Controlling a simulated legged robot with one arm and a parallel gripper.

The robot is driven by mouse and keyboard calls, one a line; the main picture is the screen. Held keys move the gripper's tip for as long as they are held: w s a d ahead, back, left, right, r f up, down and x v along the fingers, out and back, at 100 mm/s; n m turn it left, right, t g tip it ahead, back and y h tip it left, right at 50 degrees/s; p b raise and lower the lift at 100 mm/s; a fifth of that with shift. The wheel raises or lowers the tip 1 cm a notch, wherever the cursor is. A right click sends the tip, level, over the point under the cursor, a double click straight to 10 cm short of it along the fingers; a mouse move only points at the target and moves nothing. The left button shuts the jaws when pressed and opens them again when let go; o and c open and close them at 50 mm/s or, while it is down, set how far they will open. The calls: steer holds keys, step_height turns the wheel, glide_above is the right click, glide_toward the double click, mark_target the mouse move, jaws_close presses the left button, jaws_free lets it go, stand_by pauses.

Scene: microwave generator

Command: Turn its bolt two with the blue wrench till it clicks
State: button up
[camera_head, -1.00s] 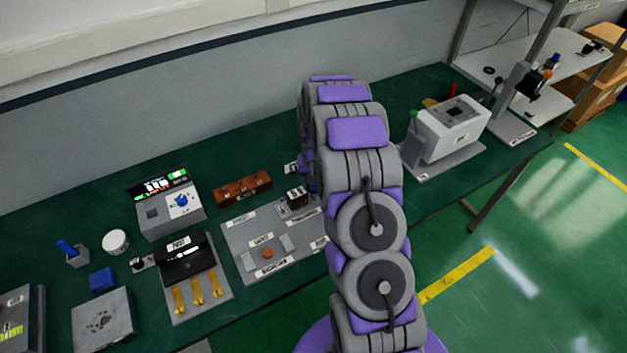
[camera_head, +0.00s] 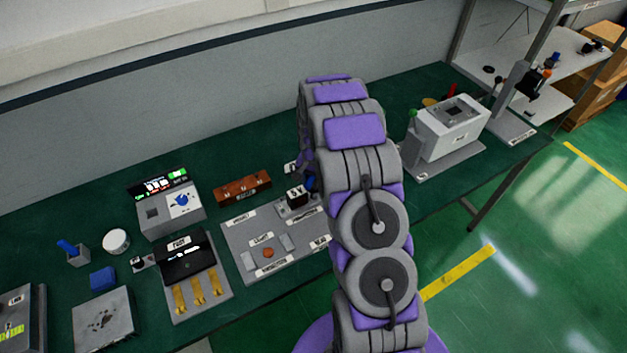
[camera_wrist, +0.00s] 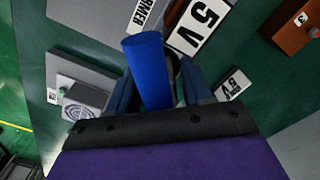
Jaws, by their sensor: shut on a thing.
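In the wrist view my gripper (camera_wrist: 160,95) is shut on the blue wrench (camera_wrist: 147,62), seen as a thick blue cylinder rising between the fingers. The wrench's working end is hidden, so I cannot tell whether it touches a bolt. A "5 V" label (camera_wrist: 198,24) and a partly covered label ending in "RMER" (camera_wrist: 149,14) lie just beyond it. In the head view my arm hides the gripper, beside a small dark block (camera_head: 297,195) on the grey labelled plate (camera_head: 238,262). I cannot make out bolt two in either view.
A brown block (camera_head: 243,188) stands behind the plate; it also shows in the wrist view (camera_wrist: 293,30), marked "3". A black panel with brass strips (camera_head: 190,262) and a meter box (camera_head: 172,205) are to the left. A white machine (camera_head: 450,127) stands to the right.

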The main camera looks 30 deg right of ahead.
steer(key=n, duration=0.4)
steer(key=shift+n, duration=0.3)
steer(key=n, duration=0.4)
steer(key=shift+n, duration=0.3)
steer(key=n, duration=0.4)
steer(key=shift+n, duration=0.3)
